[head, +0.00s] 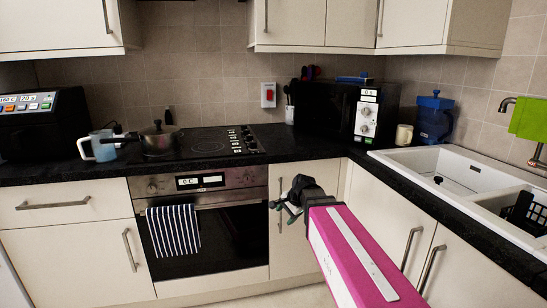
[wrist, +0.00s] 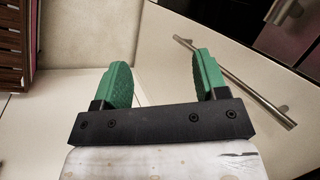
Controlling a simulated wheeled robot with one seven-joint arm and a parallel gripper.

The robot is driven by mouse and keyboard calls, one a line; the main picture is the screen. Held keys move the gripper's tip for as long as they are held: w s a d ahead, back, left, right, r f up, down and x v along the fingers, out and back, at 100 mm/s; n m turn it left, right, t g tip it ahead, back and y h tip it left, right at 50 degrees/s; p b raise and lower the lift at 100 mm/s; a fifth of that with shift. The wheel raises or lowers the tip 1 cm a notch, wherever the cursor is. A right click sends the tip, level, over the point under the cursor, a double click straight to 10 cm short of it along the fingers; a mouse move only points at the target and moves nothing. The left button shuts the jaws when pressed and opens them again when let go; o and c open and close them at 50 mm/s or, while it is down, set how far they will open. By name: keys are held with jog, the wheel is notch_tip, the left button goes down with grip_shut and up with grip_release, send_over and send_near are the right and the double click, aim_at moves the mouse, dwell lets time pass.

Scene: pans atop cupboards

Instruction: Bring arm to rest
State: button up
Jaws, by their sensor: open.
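My gripper (head: 290,207) is at the end of my pink arm, in front of the lower cupboards just right of the oven in the head view. In the wrist view its two green-padded fingers (wrist: 162,88) stand wide apart with nothing between them. Beyond the fingers are pale cupboard fronts, one with a long metal bar handle (wrist: 235,85) on the right. I cannot tell the exact gap between the gripper and the cupboards.
The oven (head: 205,235) has a striped towel (head: 174,236) on its handle. The black worktop (head: 65,172) carries a pan (head: 160,138) on the hob, a blue-white jug (head: 101,146) and a microwave (head: 325,112). A white sink (head: 450,175) is on the right. Several cupboard handles stick out nearby.

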jog(key=s+d+f+n+g+h, duration=0.3)
jog(key=s+d+f+n, duration=0.6)
jog(key=s+d+f, duration=0.5)
jog(key=shift+s+f+n+h, duration=0.25)
jog(key=shift+f+n+h, duration=0.05)
jog(key=shift+f+h, duration=0.3)
